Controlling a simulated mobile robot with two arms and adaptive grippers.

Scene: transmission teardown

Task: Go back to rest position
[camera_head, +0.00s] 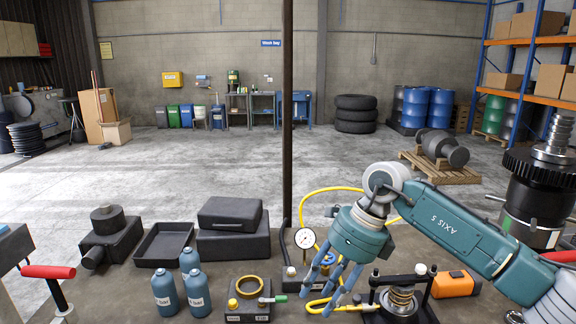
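My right arm comes in from the right, and its teal gripper (320,298) hangs over the workbench (200,262) with its fingers pointing down and to the left. The fingers look spread, with nothing seen between them. The gripper is in front of the dial gauge stand and left of the spring fixture (398,300); I cannot tell its exact height above the bench. My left gripper is not in view.
Around the gripper are a dial gauge (305,238), a yellow hose (320,192), a block with a brass ring (249,287) and an orange box (455,284). Blue bottles (167,291), a black tray (140,258) and a black case (232,245) stand left. A dark post rises behind.

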